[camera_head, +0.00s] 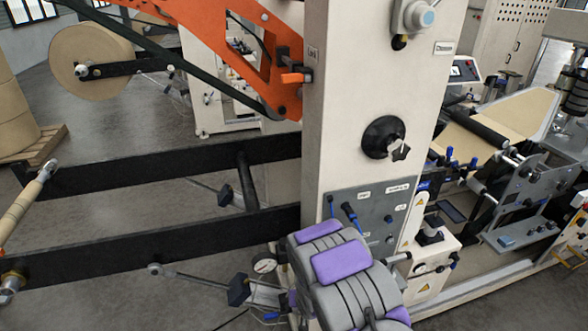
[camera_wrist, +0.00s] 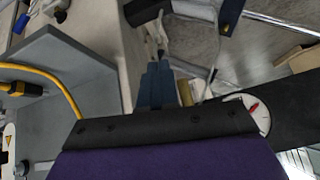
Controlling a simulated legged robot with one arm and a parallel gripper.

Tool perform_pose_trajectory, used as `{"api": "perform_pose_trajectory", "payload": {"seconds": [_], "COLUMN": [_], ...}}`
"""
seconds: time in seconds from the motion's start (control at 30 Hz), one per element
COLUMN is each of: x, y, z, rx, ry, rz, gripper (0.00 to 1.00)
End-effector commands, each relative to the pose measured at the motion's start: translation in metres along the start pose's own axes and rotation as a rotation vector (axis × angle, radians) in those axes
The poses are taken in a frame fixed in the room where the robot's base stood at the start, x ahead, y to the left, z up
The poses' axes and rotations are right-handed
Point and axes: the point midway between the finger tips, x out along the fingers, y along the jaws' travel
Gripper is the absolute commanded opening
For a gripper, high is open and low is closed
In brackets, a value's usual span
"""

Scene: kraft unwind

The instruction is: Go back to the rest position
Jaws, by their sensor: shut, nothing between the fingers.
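My arm's end, grey with purple pads (camera_head: 340,262), shows low in the middle of the head view, in front of the white machine column (camera_head: 350,130). My gripper (camera_wrist: 160,128) fills the bottom of the wrist view as a dark purple body with a black front edge. It is shut, with nothing held in it. Its fingertips are hidden in the head view. A dial gauge (camera_wrist: 254,112) with a red needle is just beyond its right side in the wrist view, and the gauge also shows left of my arm in the head view (camera_head: 264,265).
A grey panel (camera_head: 372,220) with blue-handled valves is close behind my arm. Black rails (camera_head: 160,165) run left from the column, and a lever with a dark block (camera_head: 238,290) sits low beside the gauge. A yellow hose (camera_wrist: 45,75) curves at left in the wrist view.

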Motion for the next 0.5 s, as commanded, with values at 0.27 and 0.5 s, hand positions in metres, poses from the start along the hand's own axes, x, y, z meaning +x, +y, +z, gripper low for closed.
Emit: {"api": "perform_pose_trajectory", "payload": {"seconds": [0.27,0.5], "x": [-0.077,-0.154], "y": [0.043,0.067], "z": [-0.031,-0.035], "rx": [0.01,0.038], "ry": [-0.104,-0.212], "rz": [0.14,0.222], "gripper": [0.0,0.0]}}
